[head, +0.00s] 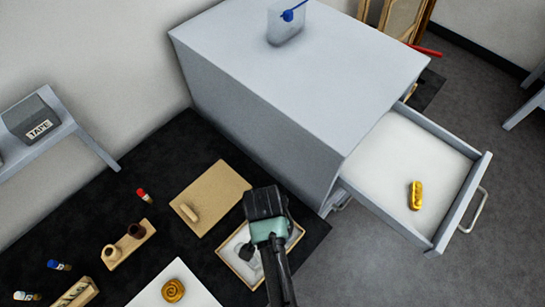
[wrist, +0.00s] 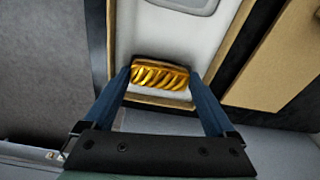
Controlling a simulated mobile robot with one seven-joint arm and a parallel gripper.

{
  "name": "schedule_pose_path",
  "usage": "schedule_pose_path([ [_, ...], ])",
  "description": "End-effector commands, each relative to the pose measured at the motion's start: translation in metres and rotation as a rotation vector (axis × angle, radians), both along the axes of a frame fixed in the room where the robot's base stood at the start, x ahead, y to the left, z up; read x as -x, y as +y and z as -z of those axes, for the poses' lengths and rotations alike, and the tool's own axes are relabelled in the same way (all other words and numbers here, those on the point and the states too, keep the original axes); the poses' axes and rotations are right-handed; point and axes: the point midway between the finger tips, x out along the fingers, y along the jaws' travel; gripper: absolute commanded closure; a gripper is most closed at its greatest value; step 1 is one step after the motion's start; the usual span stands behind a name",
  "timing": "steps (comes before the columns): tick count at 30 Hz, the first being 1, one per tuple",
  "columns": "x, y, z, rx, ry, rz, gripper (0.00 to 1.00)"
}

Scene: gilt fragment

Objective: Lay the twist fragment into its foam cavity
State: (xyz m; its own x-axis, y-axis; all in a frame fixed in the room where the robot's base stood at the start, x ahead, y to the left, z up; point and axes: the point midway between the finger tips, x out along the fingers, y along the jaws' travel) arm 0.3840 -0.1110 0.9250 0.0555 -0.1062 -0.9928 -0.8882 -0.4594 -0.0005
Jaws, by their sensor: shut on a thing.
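The twist fragment (wrist: 160,75), a short golden piece with slanting ridges, sits between the two fingers of my gripper (wrist: 158,78) in the wrist view. My gripper is shut on it. In the head view my gripper (head: 265,205) is over the far side of the wood-framed tray (head: 298,233) and hides the fragment. The tray holds pale foam (wrist: 133,30), which lies beneath the fragment in the wrist view. A grey rounded cavity outline (wrist: 190,4) shows partly at the top edge there. The fragment's height over the foam is hard to tell.
A grey cabinet (head: 300,65) stands close behind, its drawer (head: 400,150) open with another gold piece (head: 416,195) inside. A tan board (head: 210,195) lies beside the tray. A gold spiral (head: 173,291) lies on a white board (head: 203,297). The black mat (head: 190,145) has free room.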

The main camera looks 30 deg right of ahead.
Motion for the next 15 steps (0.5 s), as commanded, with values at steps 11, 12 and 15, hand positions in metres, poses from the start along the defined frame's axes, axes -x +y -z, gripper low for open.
schedule_pose_path([
  [11, 0.0001, 0.0002, 0.0064, 0.0, 0.0, -0.001, 0.62],
  [12, 0.0001, 0.0002, 0.008, 0.0, -0.001, -0.001, 0.62],
  [15, 0.0002, 0.0004, 0.0118, 0.0, -0.001, -0.002, 0.62],
])
